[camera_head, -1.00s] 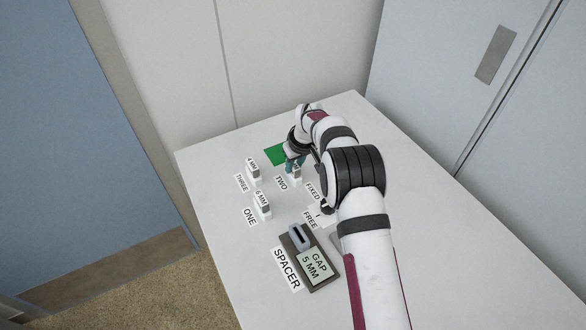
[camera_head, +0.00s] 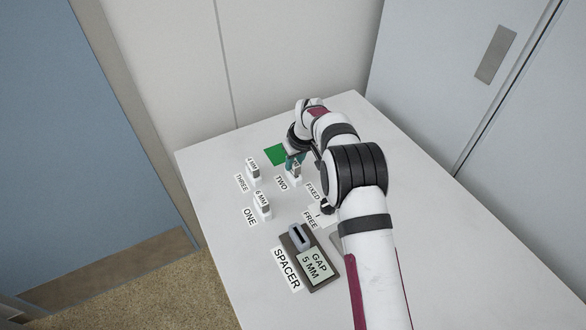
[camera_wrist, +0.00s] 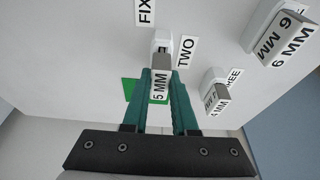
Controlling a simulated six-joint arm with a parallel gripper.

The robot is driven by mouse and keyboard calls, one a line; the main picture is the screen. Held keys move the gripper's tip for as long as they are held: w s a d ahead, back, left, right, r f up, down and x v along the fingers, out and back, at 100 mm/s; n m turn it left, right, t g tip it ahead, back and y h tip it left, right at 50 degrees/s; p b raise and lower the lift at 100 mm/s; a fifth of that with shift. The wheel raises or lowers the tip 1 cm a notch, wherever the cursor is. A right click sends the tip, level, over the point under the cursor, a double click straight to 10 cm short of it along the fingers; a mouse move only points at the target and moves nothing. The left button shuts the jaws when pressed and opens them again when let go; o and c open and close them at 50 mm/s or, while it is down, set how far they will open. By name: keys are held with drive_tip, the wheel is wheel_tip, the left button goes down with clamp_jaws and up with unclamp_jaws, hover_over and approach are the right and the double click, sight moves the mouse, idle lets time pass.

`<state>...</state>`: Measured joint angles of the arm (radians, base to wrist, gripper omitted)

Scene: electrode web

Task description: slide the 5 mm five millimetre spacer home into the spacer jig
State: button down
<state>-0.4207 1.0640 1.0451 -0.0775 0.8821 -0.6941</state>
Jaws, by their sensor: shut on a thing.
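The 5 mm spacer (camera_wrist: 160,82), a grey block with a white "5 MM" label, is between the teal fingers of my gripper (camera_wrist: 161,88). My gripper is shut on it at the stand marked TWO. The white stand (camera_wrist: 162,38) shows just past the spacer in the wrist view; I cannot tell whether the spacer still touches it. In the head view my gripper (camera_head: 294,163) partly hides the spacer. The spacer jig (camera_head: 299,237) is a dark base with a grey slotted block, beside a "GAP 5 MM" plate (camera_head: 314,265) and a SPACER label.
The 4 MM spacer (camera_head: 253,170) stands at THREE and the 6 MM spacer (camera_head: 262,206) at ONE, both left of my gripper. A green patch (camera_head: 275,154) lies behind. FIXED and FREE labels lie between TWO and the jig.

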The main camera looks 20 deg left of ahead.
drive_tip(key=shift+r, duration=1.85)
drive_tip(key=s+d+r+m+g+h, duration=0.2)
drive_tip(key=s+m, duration=0.7)
drive_tip(key=m, duration=0.9)
drive_tip(key=s+d+r+m+g+h, duration=0.2)
drive_tip(key=s+m, duration=0.7)
drive_tip(key=m, duration=0.9)
wheel_tip(320, 180, up, 2)
drive_tip(key=shift+s+d+r+g+h, duration=0.15)
drive_tip(key=shift+d+g+h, duration=0.25)
drive_tip(key=shift+d, duration=0.75)
